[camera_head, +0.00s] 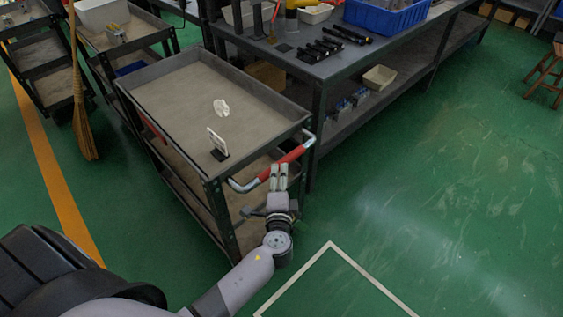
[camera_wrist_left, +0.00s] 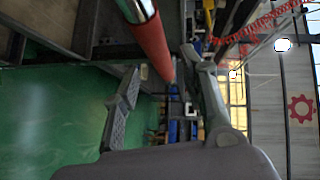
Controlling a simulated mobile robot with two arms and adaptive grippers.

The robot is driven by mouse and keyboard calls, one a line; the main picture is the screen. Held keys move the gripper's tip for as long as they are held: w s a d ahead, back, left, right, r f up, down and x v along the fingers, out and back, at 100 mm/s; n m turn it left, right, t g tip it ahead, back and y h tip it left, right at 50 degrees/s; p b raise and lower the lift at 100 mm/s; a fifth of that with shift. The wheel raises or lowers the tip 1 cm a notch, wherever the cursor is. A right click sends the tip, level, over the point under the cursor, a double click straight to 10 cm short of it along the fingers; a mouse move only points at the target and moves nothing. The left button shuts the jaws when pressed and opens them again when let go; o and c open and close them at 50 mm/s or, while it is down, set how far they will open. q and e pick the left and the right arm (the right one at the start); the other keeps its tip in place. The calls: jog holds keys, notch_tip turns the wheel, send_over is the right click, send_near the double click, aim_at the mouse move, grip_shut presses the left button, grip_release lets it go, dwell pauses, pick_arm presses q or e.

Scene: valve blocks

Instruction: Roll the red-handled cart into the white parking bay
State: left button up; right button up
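The dark grey cart (camera_head: 160,140) stands on the green floor with its red handle (camera_head: 290,157) on its right end. The red handle also shows in the left wrist view (camera_wrist_left: 150,42). My left gripper (camera_head: 279,172) is just in front of the handle, with its fingertips close to the bar. In the left wrist view its fingers (camera_wrist_left: 165,80) are apart, with the bar beyond and between them; I cannot tell whether they touch it. The white parking bay outline (camera_head: 365,273) is on the floor at the lower middle; its near part is cut off. My right gripper is not in view.
A long workbench (camera_head: 330,68) with black tools and a blue crate (camera_head: 388,14) stands close behind the cart. Another cart (camera_head: 125,42) and a broom (camera_head: 82,105) are at left.

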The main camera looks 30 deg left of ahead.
pick_arm(q)
jog(key=x, duration=0.6)
jog(key=shift+w+a, duration=0.15)
jog(key=shift+w, duration=0.05)
grip_shut()
jog(key=shift+f, duration=0.1)
dwell(0.5)
